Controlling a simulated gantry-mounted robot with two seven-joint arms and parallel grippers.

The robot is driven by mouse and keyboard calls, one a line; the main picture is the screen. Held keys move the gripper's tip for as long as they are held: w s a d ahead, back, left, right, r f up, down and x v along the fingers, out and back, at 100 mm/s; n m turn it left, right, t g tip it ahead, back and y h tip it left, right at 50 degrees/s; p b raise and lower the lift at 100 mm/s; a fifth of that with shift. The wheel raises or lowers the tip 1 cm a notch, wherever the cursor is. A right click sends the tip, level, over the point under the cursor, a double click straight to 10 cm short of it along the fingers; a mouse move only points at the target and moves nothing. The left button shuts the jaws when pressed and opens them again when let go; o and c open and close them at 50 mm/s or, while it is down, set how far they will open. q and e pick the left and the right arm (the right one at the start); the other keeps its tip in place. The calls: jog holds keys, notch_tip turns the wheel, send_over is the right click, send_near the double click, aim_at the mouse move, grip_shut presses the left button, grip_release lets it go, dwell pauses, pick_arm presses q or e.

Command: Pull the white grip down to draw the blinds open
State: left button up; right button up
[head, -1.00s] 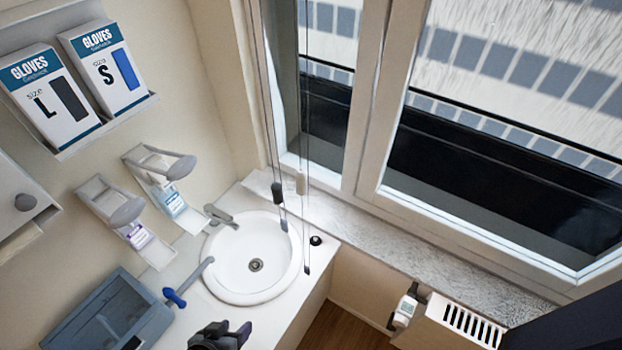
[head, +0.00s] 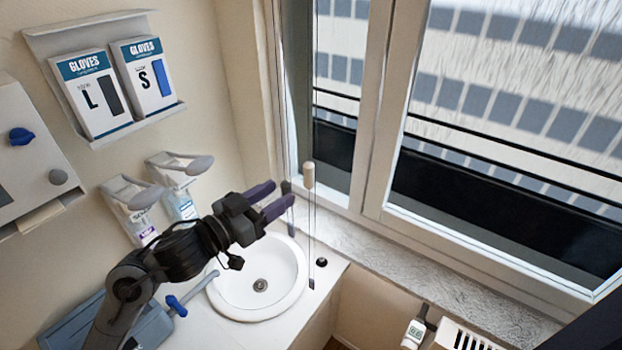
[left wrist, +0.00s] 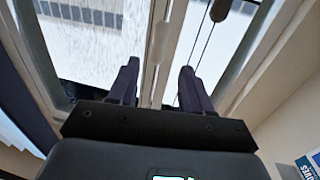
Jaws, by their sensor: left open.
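The white grip (head: 309,174) hangs upright on a thin cord in front of the window, right of my left gripper in the head view. My left gripper (head: 283,195) is open and empty, with its purple fingers pointing right toward the cords. A gap shows between the fingertips and the white grip. My right gripper is not in view.
The round sink (head: 262,300) lies below the gripper. Soap dispensers (head: 180,185) and glove boxes (head: 115,88) are on the left wall. The window frame (head: 375,110) stands behind the cords, above a stone sill (head: 420,265). A small black object (head: 321,262) sits beside the sink.

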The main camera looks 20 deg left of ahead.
aim_at(305, 178)
pick_arm(q)
jog(key=p+x, duration=0.2)
jog(key=x, duration=0.8)
jog(key=shift+d, duration=0.1)
grip_shut()
